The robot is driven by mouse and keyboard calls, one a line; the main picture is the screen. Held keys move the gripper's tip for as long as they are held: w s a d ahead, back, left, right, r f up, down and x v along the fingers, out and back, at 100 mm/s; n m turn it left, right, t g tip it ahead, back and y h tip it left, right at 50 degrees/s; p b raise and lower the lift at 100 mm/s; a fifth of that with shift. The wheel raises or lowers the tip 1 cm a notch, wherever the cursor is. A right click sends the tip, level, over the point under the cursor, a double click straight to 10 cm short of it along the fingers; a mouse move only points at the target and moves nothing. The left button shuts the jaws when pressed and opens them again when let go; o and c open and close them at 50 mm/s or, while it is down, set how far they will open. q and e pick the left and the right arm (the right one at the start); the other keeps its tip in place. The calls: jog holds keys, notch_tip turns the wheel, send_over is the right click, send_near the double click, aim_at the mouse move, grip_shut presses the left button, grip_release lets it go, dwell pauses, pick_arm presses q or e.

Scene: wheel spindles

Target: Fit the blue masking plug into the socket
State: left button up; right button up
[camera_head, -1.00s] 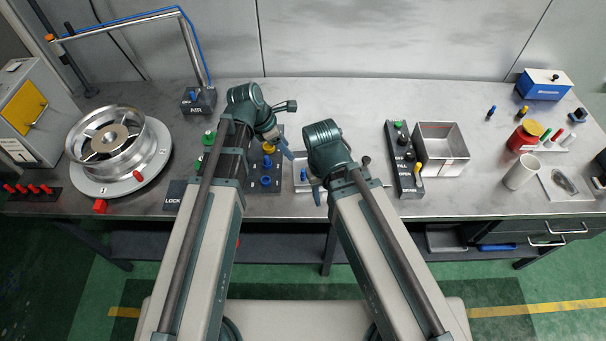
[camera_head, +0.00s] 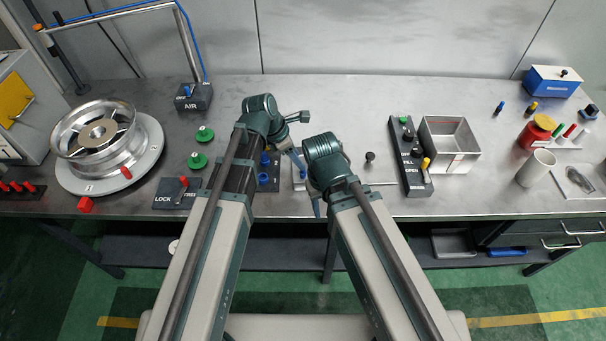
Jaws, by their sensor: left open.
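Small blue plugs (camera_head: 265,159) stand on a dark block in the middle of the bench, partly hidden by my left arm. I cannot tell which one is the masking plug, and I cannot make out the socket. My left gripper (camera_head: 296,157) is open, just right of the dark block and above a pale plate (camera_head: 298,186). Its fingers look empty, though they are small and partly covered. My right gripper (camera_head: 316,208) points down at the bench's front, right of the plate; its jaws are mostly hidden behind its own wrist.
A silver wheel (camera_head: 94,133) lies on a round turntable at left. Two green knobs (camera_head: 198,160) and a LOCK lever box (camera_head: 178,192) stand beside it. A switch box (camera_head: 408,150) and a metal bin (camera_head: 450,163) are right of my arms. Free bench lies behind the grippers.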

aim_at(303, 172)
pick_arm(q)
jog(key=b+x, duration=0.3)
jog(key=x, duration=0.1)
jog(key=shift+s+f, duration=0.15)
jog(key=shift+f, duration=0.05)
jog(key=shift+r, duration=0.1)
grip_shut()
